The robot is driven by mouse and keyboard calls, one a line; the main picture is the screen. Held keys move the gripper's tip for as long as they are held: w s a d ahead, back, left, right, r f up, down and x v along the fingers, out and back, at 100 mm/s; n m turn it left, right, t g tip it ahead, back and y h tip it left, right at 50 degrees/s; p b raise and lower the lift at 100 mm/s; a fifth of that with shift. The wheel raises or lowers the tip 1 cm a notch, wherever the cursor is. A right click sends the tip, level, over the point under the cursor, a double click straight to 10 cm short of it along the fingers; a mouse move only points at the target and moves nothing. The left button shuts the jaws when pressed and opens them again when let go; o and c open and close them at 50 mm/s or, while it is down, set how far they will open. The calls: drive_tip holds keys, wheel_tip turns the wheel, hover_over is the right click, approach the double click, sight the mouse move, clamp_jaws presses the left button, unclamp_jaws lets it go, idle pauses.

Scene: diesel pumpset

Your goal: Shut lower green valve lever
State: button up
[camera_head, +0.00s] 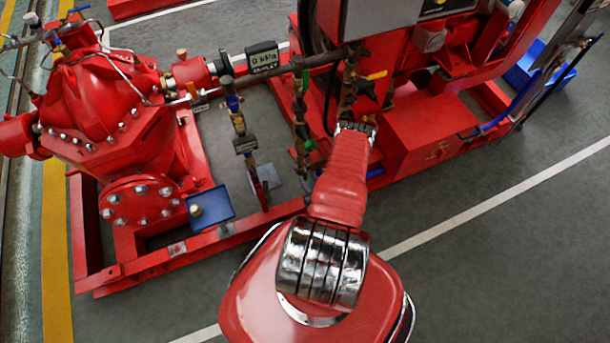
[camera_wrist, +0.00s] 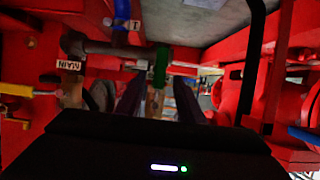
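In the head view the lower green valve lever (camera_head: 310,146) sits low on a thin vertical pipe, left of my arm. A second green lever (camera_head: 305,82) is higher on the same pipe. In the wrist view one green lever (camera_wrist: 161,66) hangs ahead of my gripper (camera_wrist: 160,100), near the middle between the two dark fingers. I cannot tell which of the two green levers this is. The fingers are apart, and a brass-coloured pipe part shows between them. Whether either finger touches the lever is unclear. My gripper's fingertips are not clear in the head view.
A yellow lever (camera_wrist: 22,90) beside a MAIN tag (camera_wrist: 69,65) is at left in the wrist view. A blue lever (camera_wrist: 121,14) is above, and a black hose (camera_wrist: 252,60) runs at right. The red frame (camera_head: 195,245) surrounds the pipes. Grey floor is free at lower right.

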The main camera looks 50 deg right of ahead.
sight(305, 175)
drive_tip(key=shift+x, duration=2)
clamp_jaws()
drive_tip(key=shift+a, duration=0.1)
drive_tip(key=shift+a, duration=0.1)
